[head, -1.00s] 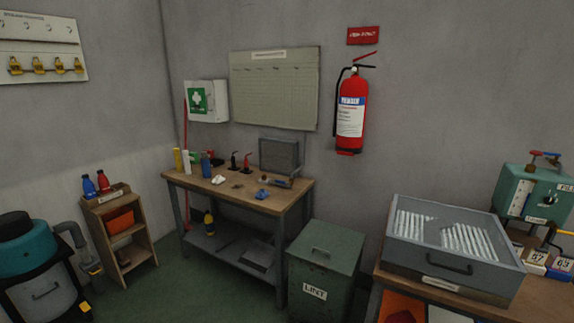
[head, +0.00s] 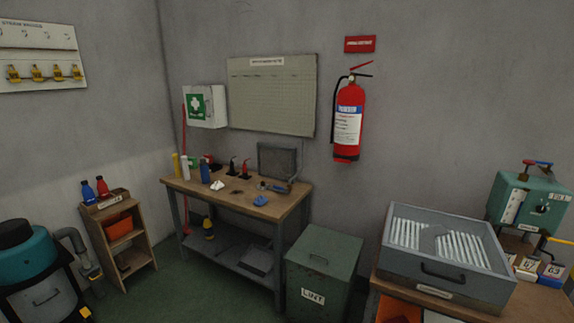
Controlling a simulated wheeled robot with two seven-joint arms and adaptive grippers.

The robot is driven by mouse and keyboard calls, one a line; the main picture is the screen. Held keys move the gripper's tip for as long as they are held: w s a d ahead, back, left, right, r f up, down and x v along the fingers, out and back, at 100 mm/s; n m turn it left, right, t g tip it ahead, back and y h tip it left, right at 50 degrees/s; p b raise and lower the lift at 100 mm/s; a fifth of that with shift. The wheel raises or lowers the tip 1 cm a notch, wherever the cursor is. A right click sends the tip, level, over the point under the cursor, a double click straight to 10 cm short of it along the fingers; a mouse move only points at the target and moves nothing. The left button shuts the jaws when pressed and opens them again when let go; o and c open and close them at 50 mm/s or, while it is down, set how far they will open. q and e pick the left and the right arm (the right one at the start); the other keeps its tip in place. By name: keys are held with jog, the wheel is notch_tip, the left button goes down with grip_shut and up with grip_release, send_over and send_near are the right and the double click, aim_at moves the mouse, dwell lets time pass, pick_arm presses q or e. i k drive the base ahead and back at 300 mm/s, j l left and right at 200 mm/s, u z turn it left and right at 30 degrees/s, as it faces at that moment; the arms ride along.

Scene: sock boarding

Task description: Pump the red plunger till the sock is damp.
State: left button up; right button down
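No plunger and no sock can be made out for certain. On the workbench (head: 225,193), a small red-topped item with a dark base (head: 246,168) stands beside a similar dark one (head: 233,166); they are too small to identify. Neither of my grippers is in view.
A green lint bin (head: 322,268) stands right of the workbench. A grey tray with white rods (head: 440,272) sits on the right table. A small wooden shelf (head: 118,240) and teal vacuum (head: 30,260) are at left. Green floor shows between them.

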aim_at(529, 163)
jog(key=i+l+z, duration=0.15)
jog(key=l, duration=0.25)
jog(key=i+l+z, duration=0.2)
jog(key=l, duration=0.2)
jog(key=i+l+z, duration=0.15)
jog(key=i+l, duration=0.15)
jog(key=l, duration=0.1)
